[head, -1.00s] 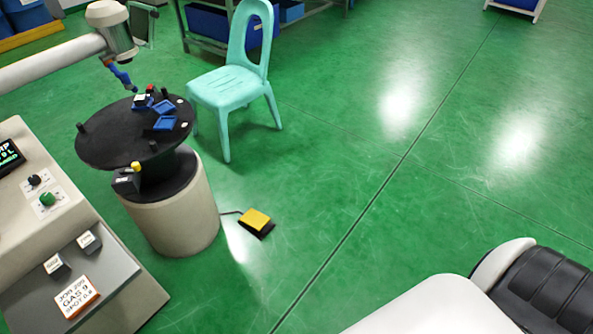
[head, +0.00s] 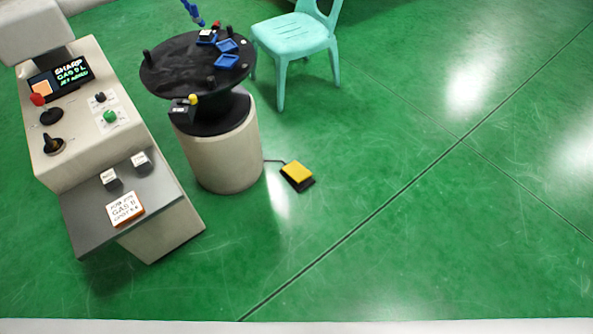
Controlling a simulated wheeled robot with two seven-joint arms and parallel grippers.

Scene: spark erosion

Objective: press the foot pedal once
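The foot pedal (head: 298,174) is a small yellow plate on a black base. It lies on the green floor to the right of the beige pedestal of the round black table, with a dark cable running from it toward the pedestal. Nothing rests on the pedal or touches its top. Neither of my grippers is in the head view.
The round black table (head: 160,78) holds small blue trays (head: 227,61). A beige control console (head: 75,165) with a screen stands on the left. A turquoise chair (head: 293,38) stands behind the pedal. The floor (head: 400,230) right of and before the pedal is clear.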

